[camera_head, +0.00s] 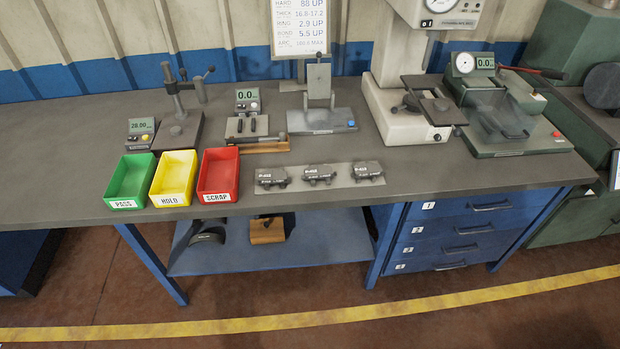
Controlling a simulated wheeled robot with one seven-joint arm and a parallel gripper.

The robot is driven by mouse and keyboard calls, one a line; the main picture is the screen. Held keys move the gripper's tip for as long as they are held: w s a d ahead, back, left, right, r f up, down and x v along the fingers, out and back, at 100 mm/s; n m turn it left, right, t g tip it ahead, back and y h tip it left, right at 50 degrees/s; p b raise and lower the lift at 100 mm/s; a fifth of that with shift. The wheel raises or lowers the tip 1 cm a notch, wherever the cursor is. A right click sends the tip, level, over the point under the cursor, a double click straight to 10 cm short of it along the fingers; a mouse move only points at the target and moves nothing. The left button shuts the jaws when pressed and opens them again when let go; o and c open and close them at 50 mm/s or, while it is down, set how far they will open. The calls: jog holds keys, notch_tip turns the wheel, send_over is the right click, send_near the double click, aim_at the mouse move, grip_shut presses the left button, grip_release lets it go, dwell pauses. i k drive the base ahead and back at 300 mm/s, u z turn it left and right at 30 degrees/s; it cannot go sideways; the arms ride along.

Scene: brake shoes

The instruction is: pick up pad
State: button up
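Three dark grey pads lie in a row on a light strip (262,202) near the front edge of the bench. The left pad (271,178), the middle pad (319,173) and the right pad (367,170) each have pale lettering on top, too small to read surely. They sit apart from one another. My gripper is not in view, and nothing of my arm shows near the pads.
Green PASS (131,204), yellow HOLD (173,200) and red SCRAP (217,197) bins stand left of the strip and look empty. Gauges and test devices (318,121) line the back of the grey bench (420,190). Blue drawers (455,233) are below right.

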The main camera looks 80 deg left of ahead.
aim_at(363, 169)
jog(key=u, duration=1.65)
jog(key=i, duration=0.3)
jog(key=u, duration=1.3)
